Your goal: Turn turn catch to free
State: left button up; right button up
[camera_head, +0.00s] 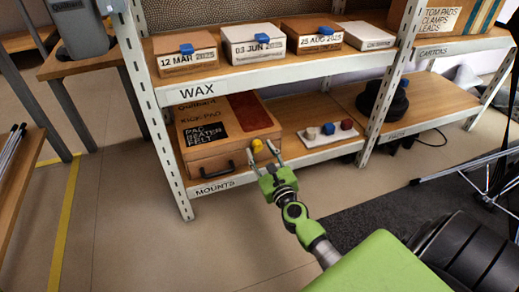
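A brown box (205,160) with a black label reading "PAD BEATER FELT" stands on the lower shelf, above the MOUNTS tag. A yellow catch (257,146) sits at the right of its front, and a dark handle (217,171) is lower on the front. My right gripper (262,150) reaches up from the lower right, its two grey fingers spread with the yellow catch showing between their tips. I cannot tell whether either finger touches the catch. My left gripper is not in view.
The upper shelf edge (218,86), marked WAX, runs above the box, with several small dated boxes on it. A white tray (331,140) with coloured knobs lies right of the box. A shelf post (160,125) stands at left. Open floor lies in front.

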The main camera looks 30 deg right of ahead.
jog(key=shift+x, duration=0.8)
jog(key=c, duration=1.1)
jog(key=shift+c, duration=0.2)
